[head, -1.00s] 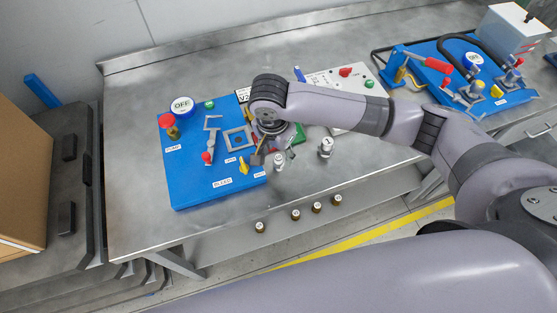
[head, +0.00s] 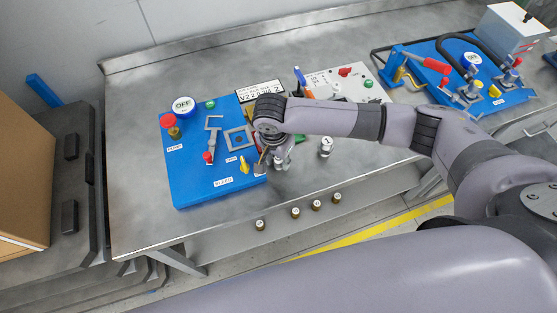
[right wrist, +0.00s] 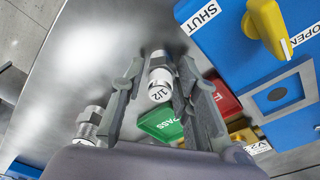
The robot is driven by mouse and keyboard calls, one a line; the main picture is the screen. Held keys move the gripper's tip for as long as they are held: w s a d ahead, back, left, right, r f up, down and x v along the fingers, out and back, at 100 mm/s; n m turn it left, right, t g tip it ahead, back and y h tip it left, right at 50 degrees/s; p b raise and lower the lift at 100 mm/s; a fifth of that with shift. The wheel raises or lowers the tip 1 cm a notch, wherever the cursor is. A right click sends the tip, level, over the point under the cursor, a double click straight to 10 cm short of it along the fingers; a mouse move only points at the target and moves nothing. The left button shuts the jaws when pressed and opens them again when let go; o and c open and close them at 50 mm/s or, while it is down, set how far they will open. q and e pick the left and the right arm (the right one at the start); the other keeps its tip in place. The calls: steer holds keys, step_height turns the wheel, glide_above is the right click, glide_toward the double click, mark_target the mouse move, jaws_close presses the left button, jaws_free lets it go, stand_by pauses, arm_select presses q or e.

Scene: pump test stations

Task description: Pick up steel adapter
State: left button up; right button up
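A steel adapter (right wrist: 159,84) marked 1/2 stands between the two fingers of my right gripper (right wrist: 161,78) in the right wrist view. The fingers are open on either side of it, with a visible gap at least on its left. In the head view my right gripper (head: 274,160) is low over the bench beside the blue panel, and this adapter (head: 281,163) is partly hidden by it. A second steel adapter (head: 326,147) stands to the right; it also shows in the right wrist view (right wrist: 91,122), left of the fingers. My left gripper is out of view.
The blue panel (head: 190,185) with a yellow valve handle (right wrist: 267,27) is close to my right gripper. Green (right wrist: 160,124) and red (right wrist: 226,98) trays lie near the fingers. Bench (head: 375,165) to the right is bare.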

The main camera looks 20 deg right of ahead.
jaws_close()
steer(key=shift+r, duration=0.1)
